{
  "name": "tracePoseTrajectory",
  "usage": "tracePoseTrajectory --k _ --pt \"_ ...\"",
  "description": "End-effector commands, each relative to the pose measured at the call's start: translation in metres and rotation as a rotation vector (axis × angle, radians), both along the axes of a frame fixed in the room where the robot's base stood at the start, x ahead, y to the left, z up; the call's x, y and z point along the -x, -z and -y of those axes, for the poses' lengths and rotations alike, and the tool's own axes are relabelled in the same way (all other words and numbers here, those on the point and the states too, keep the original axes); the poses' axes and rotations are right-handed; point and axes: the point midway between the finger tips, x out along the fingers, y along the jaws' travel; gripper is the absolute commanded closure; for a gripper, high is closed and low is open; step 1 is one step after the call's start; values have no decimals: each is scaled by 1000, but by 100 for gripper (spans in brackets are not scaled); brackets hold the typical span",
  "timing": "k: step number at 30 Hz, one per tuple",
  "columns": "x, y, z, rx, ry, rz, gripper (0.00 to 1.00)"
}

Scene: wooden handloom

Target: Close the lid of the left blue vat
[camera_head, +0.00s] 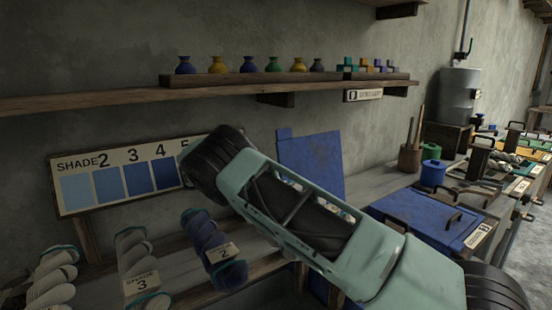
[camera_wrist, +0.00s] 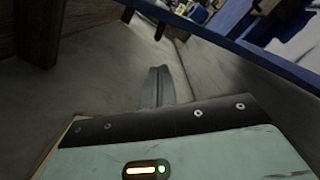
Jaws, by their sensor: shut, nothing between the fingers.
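In the head view a blue panel (camera_head: 311,160), which looks like the raised lid of the left blue vat, stands upright against the wall behind my arm. My arm hides its lower part and most of the vat below. To its right lies a closed blue lid (camera_head: 418,217) with dark handles. My gripper (camera_wrist: 157,88) shows in the wrist view, with its grey fingers together and nothing between them. A long blue edge (camera_wrist: 235,50) runs across the upper right there, apart from the fingers; I cannot tell which part it is. The fingers are not visible in the head view.
A shade board (camera_head: 122,175) and several yarn skeins (camera_head: 137,260) are at the left. A shelf (camera_head: 130,98) with small bottles runs above. A blue canister (camera_head: 432,174) and a wooden pot (camera_head: 410,158) stand behind the closed lid. Bare floor or wall shows around the fingers.

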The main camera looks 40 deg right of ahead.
Motion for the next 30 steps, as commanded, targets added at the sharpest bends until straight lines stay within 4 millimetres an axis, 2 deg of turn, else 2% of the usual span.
tracePoseTrajectory --k 2,7,15,21,30 --pt "0 5 0 0 0 1 100" --pt "1 3 12 -1 2 1 100" --pt "6 1 60 -1 4 0 100" --pt "9 0 88 -2 2 0 100" --pt "9 1 100 -1 0 1 100"
